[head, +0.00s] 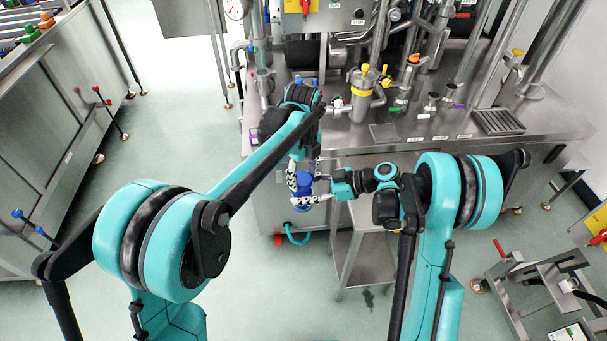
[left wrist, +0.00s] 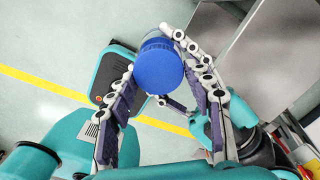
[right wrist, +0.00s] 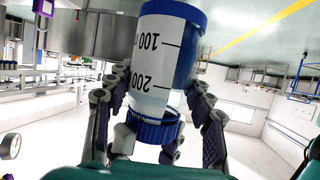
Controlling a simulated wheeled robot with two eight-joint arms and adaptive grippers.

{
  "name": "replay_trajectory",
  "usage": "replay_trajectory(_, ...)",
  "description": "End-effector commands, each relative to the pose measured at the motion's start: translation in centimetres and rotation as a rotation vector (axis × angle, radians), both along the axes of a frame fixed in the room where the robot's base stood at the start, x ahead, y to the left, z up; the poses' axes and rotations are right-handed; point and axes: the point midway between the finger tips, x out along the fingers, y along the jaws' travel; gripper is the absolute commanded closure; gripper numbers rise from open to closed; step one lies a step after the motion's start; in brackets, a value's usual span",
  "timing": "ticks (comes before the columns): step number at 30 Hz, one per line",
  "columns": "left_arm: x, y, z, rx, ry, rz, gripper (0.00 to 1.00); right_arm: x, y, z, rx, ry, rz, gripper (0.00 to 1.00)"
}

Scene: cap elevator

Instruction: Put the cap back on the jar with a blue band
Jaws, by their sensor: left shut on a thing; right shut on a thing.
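The jar (right wrist: 154,45) is clear with black marks, and its blue band (right wrist: 187,60) shows on one side in the right wrist view. The ridged blue cap (right wrist: 157,132) sits at the jar's neck end, slightly tilted; I cannot tell whether it is seated. In the left wrist view the cap (left wrist: 158,67) is a blue disc between my left gripper's (left wrist: 150,50) fingers. My left gripper (head: 302,180) reaches down and appears shut on the cap. My right gripper (right wrist: 158,85) comes from the right, its fingers flanking the jar. Fingers overlap in the head view and hide the contacts.
The steel workbench (head: 430,125) with pipes and valves stands behind the grippers. A small steel stand (head: 365,260) is just below and right. A cabinet (head: 60,120) lines the left.

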Motion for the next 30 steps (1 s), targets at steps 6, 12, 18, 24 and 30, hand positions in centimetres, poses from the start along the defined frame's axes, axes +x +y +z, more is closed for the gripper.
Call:
replay_trajectory(6,-0.08,0.32,0.0,0.0,-0.003,-0.514,0.61,-0.05,-0.01,-0.01,-0.001,0.001,0.001,1.0)
replay_trajectory(12,-0.08,0.48,-0.01,0.0,-0.005,-0.817,0.61,-0.07,0.0,-0.01,-0.001,0.0,0.001,1.0)
replay_trajectory(18,-0.07,0.51,-0.02,0.0,-0.005,-0.877,0.61,-0.08,0.01,-0.02,-0.001,0.0,0.002,1.0)
replay_trajectory(24,-0.05,0.5,-0.02,0.0,-0.006,-0.875,0.44,-0.09,0.01,-0.02,-0.001,0.0,0.002,1.0)
replay_trajectory(30,-0.08,0.48,-0.03,0.0,-0.005,-0.875,0.28,-0.06,0.01,0.0,0.0,0.0,0.001,1.0)
